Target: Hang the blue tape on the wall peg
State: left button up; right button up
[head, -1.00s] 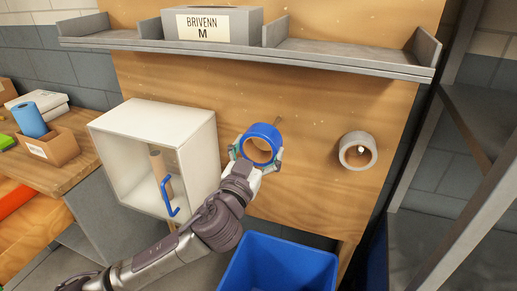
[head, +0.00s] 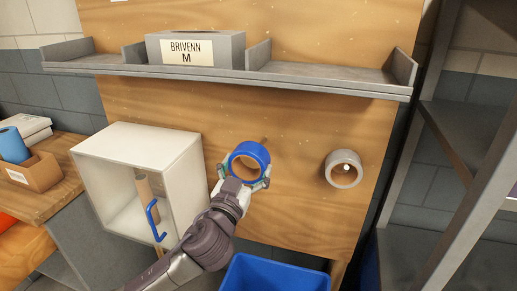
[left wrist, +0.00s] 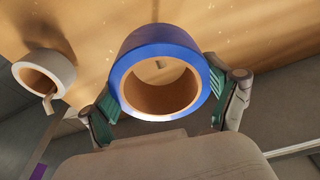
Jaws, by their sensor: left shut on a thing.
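The blue tape (head: 250,148) is a wide roll with a tan core, held upright in front of the wooden wall panel. My left gripper (head: 245,178) is shut on it, its green-padded fingers on either side of the roll. A thin wall peg (head: 264,140) shows just above the roll, partly hidden behind it. In the left wrist view, the blue tape (left wrist: 165,42) sits between the fingers (left wrist: 163,95), and a small peg end (left wrist: 160,65) shows through its hole. I cannot tell whether the peg enters the hole. My right gripper is not in view.
A grey tape roll (head: 344,160) hangs on another peg to the right. A grey shelf (head: 310,79) with a labelled bin (head: 200,50) runs above. A white open box (head: 140,147) is at left, a blue bin (head: 275,275) below. Metal shelving stands at right.

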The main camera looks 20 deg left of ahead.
pick_arm(q)
jog(key=shift+w+b, duration=0.5)
jog(key=shift+w, duration=3.05)
jog(key=shift+w+d, duration=0.15)
jog(key=shift+w, duration=0.55)
jog(key=shift+f+b, duration=0.85)
jog(key=shift+f, duration=0.05)
jog(key=shift+f+b, duration=0.6)
jog(key=shift+f, duration=0.15)
jog(key=o, duration=1)
jog(key=shift+o, duration=0.2)
